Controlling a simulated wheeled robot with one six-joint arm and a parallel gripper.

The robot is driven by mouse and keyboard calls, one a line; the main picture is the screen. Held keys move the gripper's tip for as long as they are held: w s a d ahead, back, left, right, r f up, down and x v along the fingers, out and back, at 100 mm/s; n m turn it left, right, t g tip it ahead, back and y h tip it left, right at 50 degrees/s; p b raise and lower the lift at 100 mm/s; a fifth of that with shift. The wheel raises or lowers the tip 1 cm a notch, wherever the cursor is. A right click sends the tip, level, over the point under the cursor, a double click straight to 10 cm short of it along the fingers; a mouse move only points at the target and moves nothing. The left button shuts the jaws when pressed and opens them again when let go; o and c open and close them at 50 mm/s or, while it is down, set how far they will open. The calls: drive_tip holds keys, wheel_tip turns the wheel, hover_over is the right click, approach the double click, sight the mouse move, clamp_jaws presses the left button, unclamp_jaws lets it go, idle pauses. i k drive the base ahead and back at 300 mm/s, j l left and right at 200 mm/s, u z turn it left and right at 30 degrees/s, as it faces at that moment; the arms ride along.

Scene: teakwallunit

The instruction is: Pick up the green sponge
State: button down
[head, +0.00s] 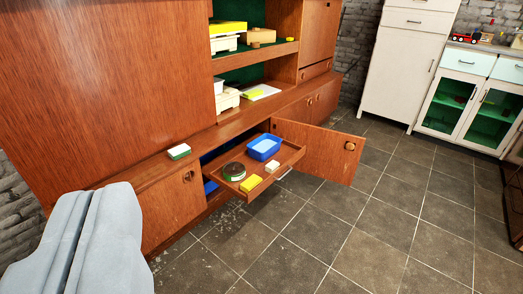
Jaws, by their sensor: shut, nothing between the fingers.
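A small block with a pale top and a green lower side (179,152), which looks like the green sponge, lies on the wooden ledge of the wall unit, left of the open compartment. My gripper (98,190) is at the lower left, large and grey. It is shut and empty. In the picture it is left of and below the sponge, apart from it.
A pulled-out wooden tray (290,160) holds a blue container (264,146), a dark round tin (234,171), a yellow block (251,183) and a pale block (272,166). An open cabinet door (325,150) juts out beside it. The tiled floor (350,235) in front is clear.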

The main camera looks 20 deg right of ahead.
sight(175, 153)
drive_tip(key=i+j, duration=0.1)
drive_tip(key=i, duration=0.45)
drive_tip(key=i+j+z, duration=0.1)
drive_tip(key=i, duration=0.45)
drive_tip(key=i+j, duration=0.15)
drive_tip(key=i, duration=0.4)
drive_tip(key=i+j+z, duration=0.1)
drive_tip(key=i, duration=0.45)
